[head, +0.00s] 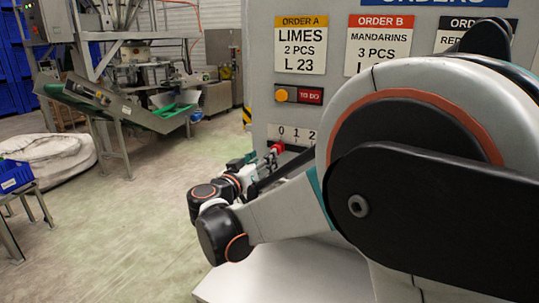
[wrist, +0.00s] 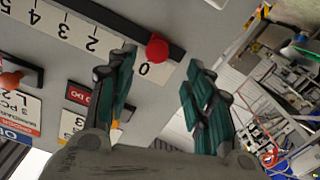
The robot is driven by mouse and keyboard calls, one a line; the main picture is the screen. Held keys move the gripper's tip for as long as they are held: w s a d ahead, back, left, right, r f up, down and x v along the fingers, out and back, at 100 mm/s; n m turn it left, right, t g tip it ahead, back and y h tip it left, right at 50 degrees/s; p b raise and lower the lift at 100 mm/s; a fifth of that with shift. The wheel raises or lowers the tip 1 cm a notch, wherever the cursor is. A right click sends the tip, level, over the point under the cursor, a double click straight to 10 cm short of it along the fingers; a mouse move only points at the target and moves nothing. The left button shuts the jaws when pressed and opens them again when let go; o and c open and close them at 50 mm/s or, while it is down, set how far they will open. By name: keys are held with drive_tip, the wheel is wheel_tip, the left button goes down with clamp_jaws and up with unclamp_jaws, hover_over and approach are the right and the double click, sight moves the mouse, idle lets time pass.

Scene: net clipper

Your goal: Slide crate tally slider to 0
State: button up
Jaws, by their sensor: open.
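The crate tally slider has a red knob (wrist: 157,47) on a dark slot (wrist: 105,17) in a grey panel. In the wrist view the knob lines up with the 0 on the white number strip (wrist: 63,29). In the head view the knob (head: 278,147) sits just below the 0 of the strip (head: 296,133). My gripper (wrist: 163,62) is open and empty. Its fingertips lie on either side of the knob in the picture, the left one closer; I cannot tell whether it touches. The left finger hides the strip around 1. In the head view my gripper (head: 258,160) is at the panel, beside the knob.
An orange button (head: 282,95) and a red TO DO label (head: 311,95) are above the strip. Order cards, such as Order A (head: 301,45), hang higher. A conveyor machine (head: 140,105) stands at the back left. The floor (head: 130,220) left of the panel is clear.

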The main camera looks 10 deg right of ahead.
drive_tip(key=v, duration=0.3)
drive_tip(key=shift+s+a, duration=0.15)
drive_tip(key=shift+s, duration=0.2)
